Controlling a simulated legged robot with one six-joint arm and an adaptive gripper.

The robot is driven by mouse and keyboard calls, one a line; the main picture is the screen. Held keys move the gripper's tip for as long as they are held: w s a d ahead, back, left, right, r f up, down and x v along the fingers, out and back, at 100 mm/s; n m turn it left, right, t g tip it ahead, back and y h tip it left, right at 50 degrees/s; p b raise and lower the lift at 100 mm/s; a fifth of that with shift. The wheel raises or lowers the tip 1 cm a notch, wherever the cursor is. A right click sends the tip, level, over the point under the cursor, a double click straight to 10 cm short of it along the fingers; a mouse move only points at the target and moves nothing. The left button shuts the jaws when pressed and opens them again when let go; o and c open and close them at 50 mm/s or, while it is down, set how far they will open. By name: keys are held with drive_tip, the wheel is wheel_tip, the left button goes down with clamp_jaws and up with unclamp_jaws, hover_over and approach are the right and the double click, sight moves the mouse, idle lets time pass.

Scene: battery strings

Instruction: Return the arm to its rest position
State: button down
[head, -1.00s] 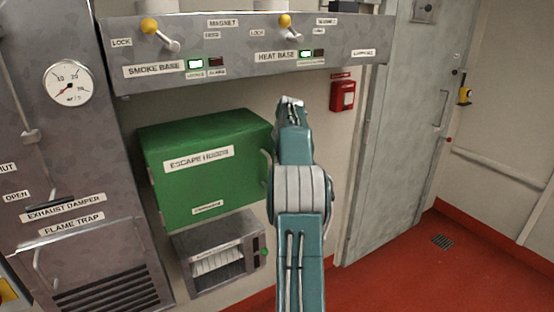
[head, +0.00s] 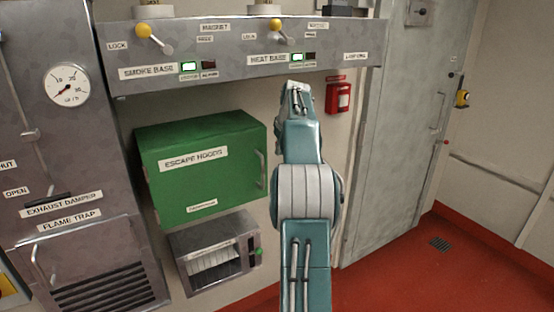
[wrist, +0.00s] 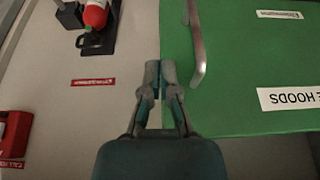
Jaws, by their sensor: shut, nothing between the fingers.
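My teal arm (head: 306,190) rises through the middle of the head view, in front of the wall and just right of the green escape hoods cabinet (head: 201,170). My gripper cannot be made out in the head view. In the wrist view my gripper (wrist: 160,70) is shut and empty. Its fingertips overlap the edge of the green cabinet (wrist: 245,55) in the picture, left of the cabinet's metal handle (wrist: 195,45). I cannot tell how far apart they are.
The grey magnet panel (head: 225,58) spans the wall above. A red call point (head: 338,98) is right of the arm and also shows in the wrist view (wrist: 14,135). A louvred unit (head: 215,255) sits under the cabinet. The red floor (head: 400,275) looks clear.

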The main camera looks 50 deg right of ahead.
drive_tip(key=v, duration=0.3)
drive_tip(key=shift+s+a+r, duration=0.1)
drive_tip(key=shift+a+r, duration=0.15)
drive_tip(key=s+a+r+n, duration=0.1)
drive_tip(key=a+r, duration=0.1)
drive_tip(key=a, duration=1.4)
drive_tip(key=a+r+n, duration=0.1)
drive_tip(key=a+r, duration=0.1)
drive_tip(key=a, duration=1.4)
drive_tip(key=s+a+f+n, duration=0.1)
drive_tip(key=s+a+f, duration=0.5)
drive_tip(key=s+a, duration=0.3)
drive_tip(key=s+a+f+n+t+y, duration=0.1)
drive_tip(key=s+a+f, duration=0.5)
drive_tip(key=s+a, duration=0.3)
drive_tip(key=shift+t, duration=0.3)
